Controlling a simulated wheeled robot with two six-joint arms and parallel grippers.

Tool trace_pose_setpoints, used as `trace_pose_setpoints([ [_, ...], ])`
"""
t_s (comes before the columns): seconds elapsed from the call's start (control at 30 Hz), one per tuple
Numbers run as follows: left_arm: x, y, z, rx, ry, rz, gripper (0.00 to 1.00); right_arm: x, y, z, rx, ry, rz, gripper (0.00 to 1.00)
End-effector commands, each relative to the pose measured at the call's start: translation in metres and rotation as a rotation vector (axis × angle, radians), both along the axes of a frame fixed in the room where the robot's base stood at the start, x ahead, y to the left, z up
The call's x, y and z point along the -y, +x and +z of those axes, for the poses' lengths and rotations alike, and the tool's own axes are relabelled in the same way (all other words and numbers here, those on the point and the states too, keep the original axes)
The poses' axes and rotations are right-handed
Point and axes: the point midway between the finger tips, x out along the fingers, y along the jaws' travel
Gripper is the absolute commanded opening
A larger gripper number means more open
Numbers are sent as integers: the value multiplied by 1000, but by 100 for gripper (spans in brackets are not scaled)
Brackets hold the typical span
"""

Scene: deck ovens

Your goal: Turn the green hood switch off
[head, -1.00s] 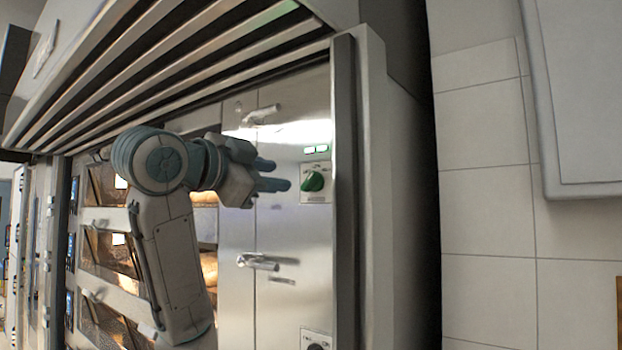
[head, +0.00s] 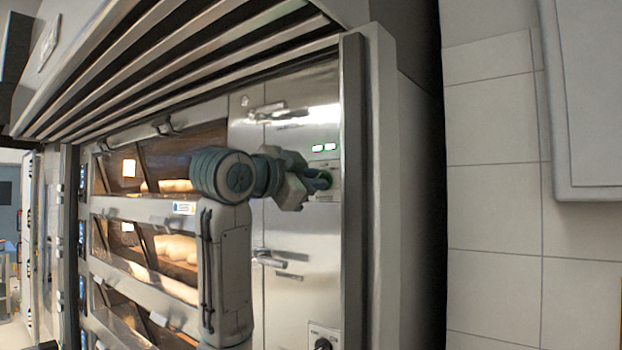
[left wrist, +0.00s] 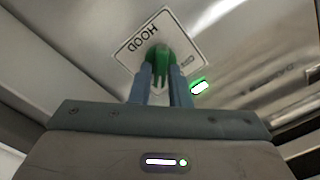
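The green hood switch (left wrist: 158,60) is a round knob on a pale plate marked HOOD (left wrist: 130,46), seen upside down in the left wrist view. In the head view the switch (head: 323,180) is mostly hidden by my left gripper (head: 318,184), on the steel panel right of the ovens. In the left wrist view the two blue fingers of my left gripper (left wrist: 160,86) lie on either side of the knob's grip, with green filling the gap at their tips. They look closed on it. My right gripper is not in view.
Lit green indicators (head: 323,148) sit just above the switch. A steel handle (head: 272,260) sticks out below, and another dark knob (head: 322,343) is lower down. The slatted hood (head: 200,60) overhangs above. A raised panel edge (head: 354,200) stands close on the right.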

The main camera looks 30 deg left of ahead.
Motion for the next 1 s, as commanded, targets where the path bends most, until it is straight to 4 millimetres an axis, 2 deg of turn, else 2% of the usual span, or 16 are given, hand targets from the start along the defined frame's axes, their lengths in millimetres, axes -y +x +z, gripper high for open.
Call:
trace_pose_setpoints([
  [0.03,0,0,0,0,0,0,6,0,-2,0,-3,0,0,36],
  [0.07,0,0,0,0,0,0,0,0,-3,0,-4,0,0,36],
  [0.37,0,0,0,-2,-12,-1,0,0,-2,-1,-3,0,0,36],
  [0.57,0,0,-1,-7,-83,-1,0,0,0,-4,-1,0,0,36],
  [1.0,-2,0,-1,-37,-450,0,0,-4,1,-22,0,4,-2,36],
])
